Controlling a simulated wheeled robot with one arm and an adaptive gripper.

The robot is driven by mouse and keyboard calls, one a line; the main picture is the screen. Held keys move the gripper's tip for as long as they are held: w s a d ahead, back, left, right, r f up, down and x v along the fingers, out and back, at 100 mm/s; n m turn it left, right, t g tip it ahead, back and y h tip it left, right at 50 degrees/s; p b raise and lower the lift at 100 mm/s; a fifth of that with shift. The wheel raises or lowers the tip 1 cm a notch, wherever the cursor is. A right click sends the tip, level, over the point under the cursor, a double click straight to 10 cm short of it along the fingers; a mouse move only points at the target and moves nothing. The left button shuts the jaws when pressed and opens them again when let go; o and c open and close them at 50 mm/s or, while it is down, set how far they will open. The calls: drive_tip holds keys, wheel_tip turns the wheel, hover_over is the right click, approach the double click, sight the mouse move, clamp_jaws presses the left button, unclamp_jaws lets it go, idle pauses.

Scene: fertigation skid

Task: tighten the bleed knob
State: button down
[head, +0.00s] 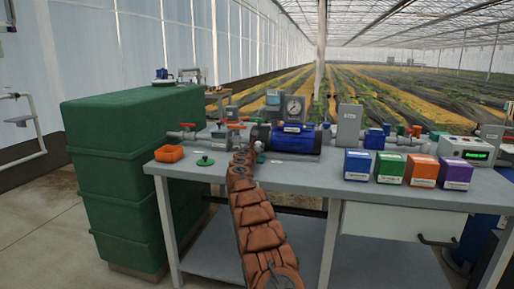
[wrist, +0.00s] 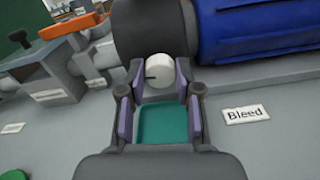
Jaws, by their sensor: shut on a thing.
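In the head view my arm reaches forward over the bench, and my gripper (head: 243,157) is at the pump fittings. The knob's grip contact is hard to make out there.
A blue pump (head: 294,140) stands close right of my gripper. Several coloured boxes stand farther right on the grey bench (head: 300,174). A large green tank (head: 115,170) flanks the bench.

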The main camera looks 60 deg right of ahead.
drive_tip(key=shift+b, duration=0.35)
drive_tip(key=m+b, duration=0.2)
drive_tip(key=shift+f+m, duration=0.2)
drive_tip(key=shift+m, duration=0.2)
drive_tip(key=m+b, duration=0.3)
drive_tip(key=m, duration=0.1)
drive_tip(key=shift+m, duration=0.3)
drive_tip(key=m+b, duration=0.1)
drive_tip(key=m, duration=0.3)
drive_tip(key=shift+s, duration=0.1)
drive_tip(key=shift+m, duration=2.2)
drive_tip(key=shift+d, duration=0.1)
drive_tip(key=c, duration=0.8)
unclamp_jaws()
